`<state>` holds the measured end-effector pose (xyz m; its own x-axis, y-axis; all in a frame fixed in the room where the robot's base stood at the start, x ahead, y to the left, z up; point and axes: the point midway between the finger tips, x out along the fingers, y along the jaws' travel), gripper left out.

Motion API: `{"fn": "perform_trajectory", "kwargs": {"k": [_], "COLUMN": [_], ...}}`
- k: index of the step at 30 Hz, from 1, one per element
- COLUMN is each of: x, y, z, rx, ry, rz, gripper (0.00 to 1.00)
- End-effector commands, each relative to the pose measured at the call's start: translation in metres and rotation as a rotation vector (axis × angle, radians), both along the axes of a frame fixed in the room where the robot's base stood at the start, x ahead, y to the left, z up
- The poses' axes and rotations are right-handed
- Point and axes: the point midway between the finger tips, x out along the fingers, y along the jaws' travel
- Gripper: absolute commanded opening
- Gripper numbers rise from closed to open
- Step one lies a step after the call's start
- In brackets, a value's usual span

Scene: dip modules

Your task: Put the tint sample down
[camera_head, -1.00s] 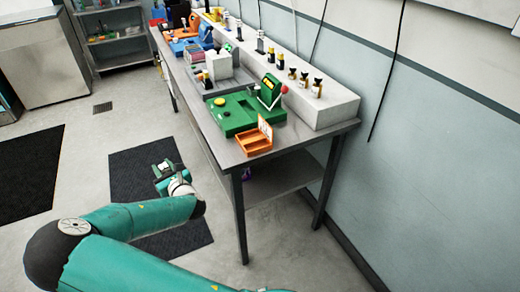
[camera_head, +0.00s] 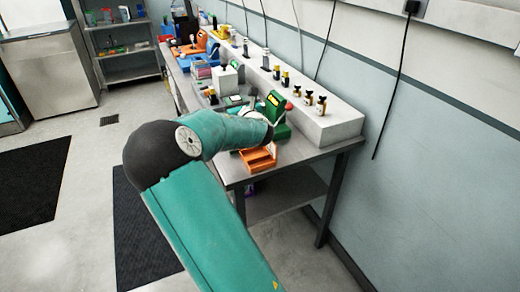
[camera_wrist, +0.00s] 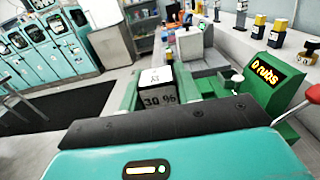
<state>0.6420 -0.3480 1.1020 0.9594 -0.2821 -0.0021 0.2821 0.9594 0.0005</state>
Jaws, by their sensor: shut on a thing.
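The tint sample (camera_wrist: 159,99) is a small block with a pale top and a grey face marked "30 %". In the wrist view it sits between the jaws of my gripper (camera_wrist: 160,90), which is shut on it. Behind and around it is a green machine (camera_wrist: 262,86) whose display reads "0 rubs". In the head view my arm reaches over the bench to this green machine (camera_head: 272,104); the arm hides the gripper and the sample there. I cannot tell whether the sample touches the machine's base.
An open orange box (camera_head: 259,158) stands at the bench's near edge. Several small bottles (camera_head: 308,98) stand on the raised ledge (camera_head: 335,122) behind. A red-knobbed lever (camera_wrist: 292,101) projects at the machine's right. The bench (camera_head: 312,149) is bare at its right end.

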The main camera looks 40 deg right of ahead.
Motion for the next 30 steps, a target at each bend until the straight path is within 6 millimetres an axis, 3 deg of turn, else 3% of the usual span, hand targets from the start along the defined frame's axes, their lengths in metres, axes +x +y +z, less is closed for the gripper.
{"fn": "perform_trajectory", "kwargs": {"k": [6, 13, 23, 27, 30], "x": [-0.052, -0.087, -0.108, -0.107, -0.106], "y": [-0.010, -0.016, -0.019, -0.018, -0.018], "z": [-0.022, -0.061, -0.088, -0.110, -0.115], "rx": [0.002, 0.001, 0.001, -0.001, -0.001], "ry": [0.000, 0.002, 0.000, 0.001, -0.002], "rz": [-0.005, -0.003, -0.002, 0.000, 0.001], "gripper": [0.00, 0.00, 0.00, 0.00, 0.00]}}
